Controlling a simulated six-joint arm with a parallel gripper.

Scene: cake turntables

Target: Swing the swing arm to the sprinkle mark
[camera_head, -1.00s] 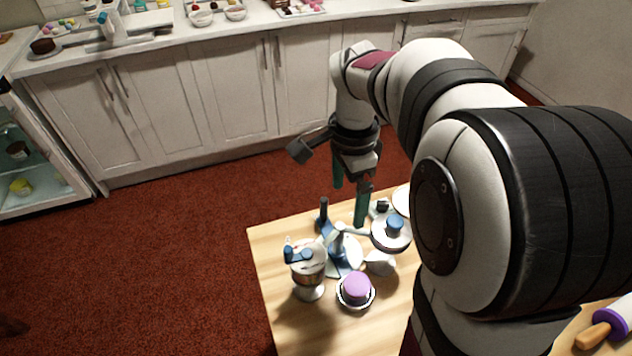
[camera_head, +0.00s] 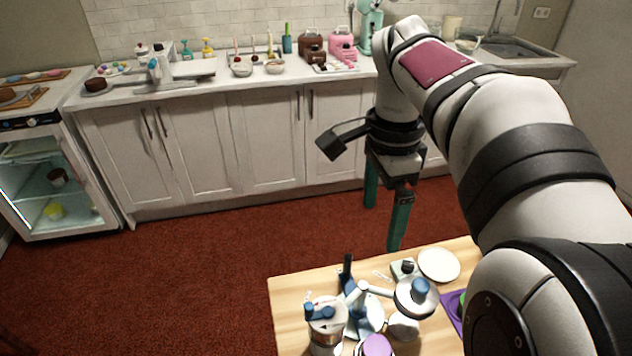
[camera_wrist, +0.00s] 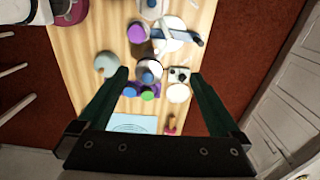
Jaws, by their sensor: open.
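A blue and white stand (camera_head: 362,312) with a dark upright post is on the wooden table, and a pale swing arm (camera_head: 377,291) reaches right from it towards a round white turntable (camera_head: 418,304) with a blue top piece. The stand also shows in the wrist view (camera_wrist: 172,36), near the top. I cannot make out which mark is the sprinkle mark. My gripper (camera_head: 382,227) is open and empty, with teal fingers pointing down by the table's back edge, above and apart from the stand. In the wrist view my gripper (camera_wrist: 160,74) frames the turntable (camera_wrist: 149,72) from above.
A jar-like container (camera_head: 327,325) and a purple-topped cake (camera_head: 376,346) stand near the stand. A small grey box (camera_head: 405,268) and a white plate (camera_head: 438,264) lie behind the turntable. Bare wood (camera_head: 288,298) shows at the table's left. Counters line the back wall.

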